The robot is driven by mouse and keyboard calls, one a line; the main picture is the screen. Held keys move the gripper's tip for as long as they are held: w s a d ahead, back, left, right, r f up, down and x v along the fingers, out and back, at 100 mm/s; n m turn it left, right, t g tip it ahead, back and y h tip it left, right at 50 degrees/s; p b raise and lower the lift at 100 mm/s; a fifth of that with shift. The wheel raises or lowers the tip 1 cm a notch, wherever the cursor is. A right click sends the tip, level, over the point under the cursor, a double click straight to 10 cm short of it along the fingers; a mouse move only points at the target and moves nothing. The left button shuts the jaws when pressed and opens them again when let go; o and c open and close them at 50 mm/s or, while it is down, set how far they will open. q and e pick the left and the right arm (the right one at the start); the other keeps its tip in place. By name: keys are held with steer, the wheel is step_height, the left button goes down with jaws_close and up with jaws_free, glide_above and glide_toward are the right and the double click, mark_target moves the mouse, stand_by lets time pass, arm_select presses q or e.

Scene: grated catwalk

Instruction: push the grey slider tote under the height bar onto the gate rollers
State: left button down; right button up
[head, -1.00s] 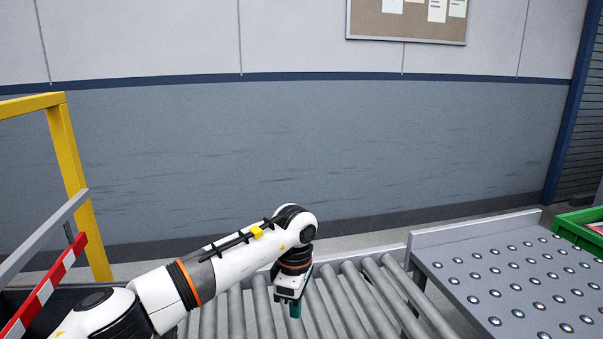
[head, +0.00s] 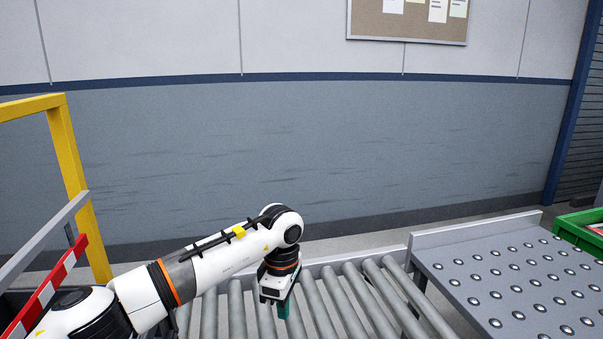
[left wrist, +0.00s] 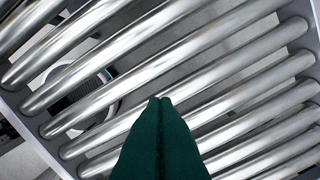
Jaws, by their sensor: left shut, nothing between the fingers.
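My left gripper (head: 284,310) points down over the roller conveyor (head: 237,313). Its green fingers are shut with nothing between them; in the left wrist view the closed fingertips (left wrist: 159,101) show against bare rollers (left wrist: 235,95). I cannot make out the grey slider tote in either view. A red-and-white striped bar (head: 46,291), probably the height bar, slants at the lower left beside a yellow frame (head: 73,165). A dark shape near it is mostly hidden by my arm. My right gripper is not in view.
A grey ball-transfer table (head: 455,262) with a raised back edge adjoins the rollers at the right. A green crate (head: 573,222) stands at the far right. A grey wall (head: 300,150) rises behind. The visible rollers are clear.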

arm_select(q)
step_height(320, 180, up, 7)
steer(key=p, duration=0.3)
steer(key=shift+p, duration=0.3)
